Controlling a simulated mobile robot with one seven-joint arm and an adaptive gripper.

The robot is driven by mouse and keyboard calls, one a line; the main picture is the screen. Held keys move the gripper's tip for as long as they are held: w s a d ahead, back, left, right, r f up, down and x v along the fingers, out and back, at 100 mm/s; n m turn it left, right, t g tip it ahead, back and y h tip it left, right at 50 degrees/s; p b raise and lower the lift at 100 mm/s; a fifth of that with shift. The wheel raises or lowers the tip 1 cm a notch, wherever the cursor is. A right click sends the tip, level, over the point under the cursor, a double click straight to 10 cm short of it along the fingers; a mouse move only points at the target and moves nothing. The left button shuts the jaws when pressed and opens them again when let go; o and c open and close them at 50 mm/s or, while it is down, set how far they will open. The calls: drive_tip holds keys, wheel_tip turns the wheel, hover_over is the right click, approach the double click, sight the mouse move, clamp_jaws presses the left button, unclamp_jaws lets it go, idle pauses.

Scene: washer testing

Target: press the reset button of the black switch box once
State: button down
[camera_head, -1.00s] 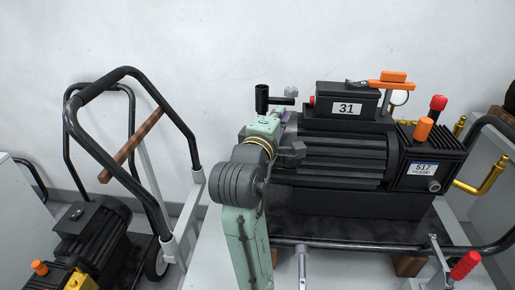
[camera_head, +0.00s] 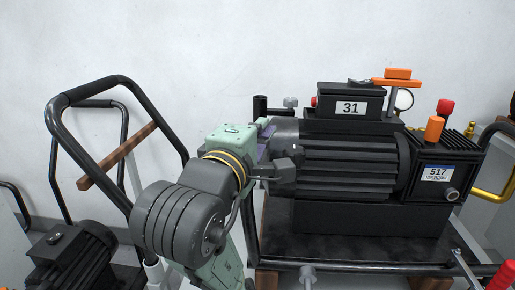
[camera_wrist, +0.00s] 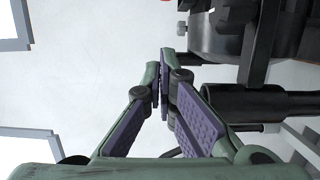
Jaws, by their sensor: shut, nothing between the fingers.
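The black switch box (camera_head: 350,101) with a white "31" label sits on top of the large black motor (camera_head: 350,165). A small red button (camera_head: 314,101) shows on the box's left side. My gripper (camera_head: 268,129) is left of the motor's end and lower than the button, partly hidden behind my wrist. In the wrist view my gripper (camera_wrist: 163,62) has its purple-padded fingers together, empty and apart from the button. A red spot, possibly the button, is cut off at that view's top edge.
A black upright pipe (camera_head: 260,105) stands just behind my gripper. An orange-handled valve (camera_head: 398,76) and a gauge (camera_head: 404,99) are right of the box. A black cart handle (camera_head: 120,80) rises at left. The pale wall behind is clear.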

drive_tip(key=shift+s+a+f+b, duration=0.15)
drive_tip(key=shift+s+b, duration=0.4)
drive_tip(key=shift+s, duration=0.15)
